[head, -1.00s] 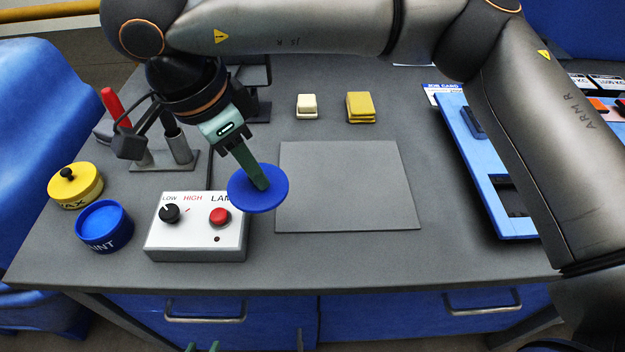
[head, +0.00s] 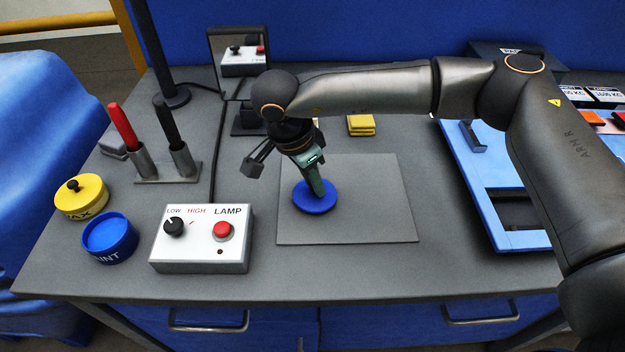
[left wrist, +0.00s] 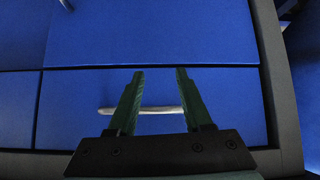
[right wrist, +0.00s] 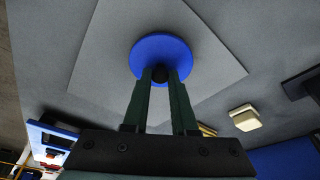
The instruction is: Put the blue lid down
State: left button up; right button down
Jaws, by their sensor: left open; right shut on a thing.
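The blue lid (head: 314,200) is a flat round disc with a dark knob, over the left part of the grey mat (head: 370,225). My right gripper (head: 318,190) is shut on its knob; the lid (right wrist: 160,52) and fingertips (right wrist: 160,75) also show in the right wrist view. The lid looks level and at or very near the mat; I cannot tell whether it touches. The open blue paint pot (head: 110,238) stands at the left of the table. My left gripper (left wrist: 156,80) is open and empty, in front of blue drawer fronts.
The lamp box (head: 203,240) stands left of the mat, with a yellow wax pot (head: 81,197) farther left. A yellow block (head: 361,125) lies behind the mat and a blue tray (head: 480,190) to the right. The mat's right part is clear.

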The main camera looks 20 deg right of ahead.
aim_at(298, 202)
jog(key=shift+f, duration=0.5)
jog(key=shift+f, duration=0.1)
jog(key=c, duration=0.7)
grip_release()
jog(key=shift+a+r, duration=0.1)
jog(key=shift+r, duration=0.2)
jog(key=b+v, duration=0.1)
jog(key=v, duration=1)
jog(key=shift+a+r, duration=0.15)
jog(key=shift+r, duration=0.2)
jog(key=shift+s, duration=0.15)
